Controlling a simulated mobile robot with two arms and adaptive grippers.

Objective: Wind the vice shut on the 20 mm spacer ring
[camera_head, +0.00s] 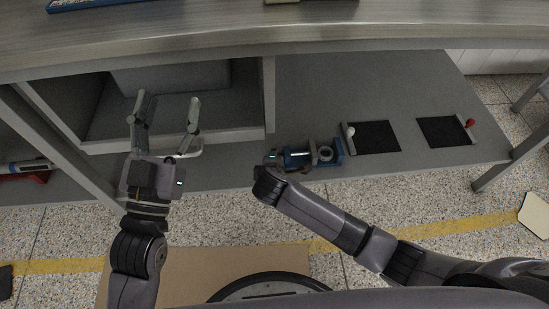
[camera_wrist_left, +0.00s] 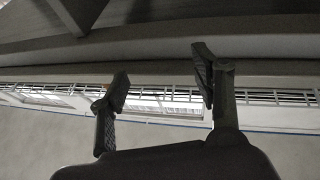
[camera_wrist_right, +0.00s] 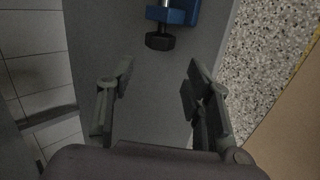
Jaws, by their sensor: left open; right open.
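The blue vice (camera_head: 298,160) lies on the lower shelf in the head view. A grey ring (camera_head: 326,154), apparently the spacer ring, shows at its right part; whether the jaws touch it is too small to tell. In the right wrist view the vice's blue end (camera_wrist_right: 182,15) and a dark hexagonal knob (camera_wrist_right: 160,41) on its screw are at the top. My right gripper (camera_wrist_right: 160,78) is open and empty, with the knob ahead of its fingertips, apart from them. My left gripper (camera_head: 167,99) is open and empty, raised left of the vice; its fingers also show in the left wrist view (camera_wrist_left: 162,78).
Two black pads (camera_head: 373,137) (camera_head: 443,131), with a white-knobbed and a red-knobbed lever beside them, lie right of the vice. The worktop (camera_head: 330,40) overhangs the shelf. A grey bin (camera_head: 175,78) stands behind my left gripper. A table leg (camera_head: 490,172) stands at right.

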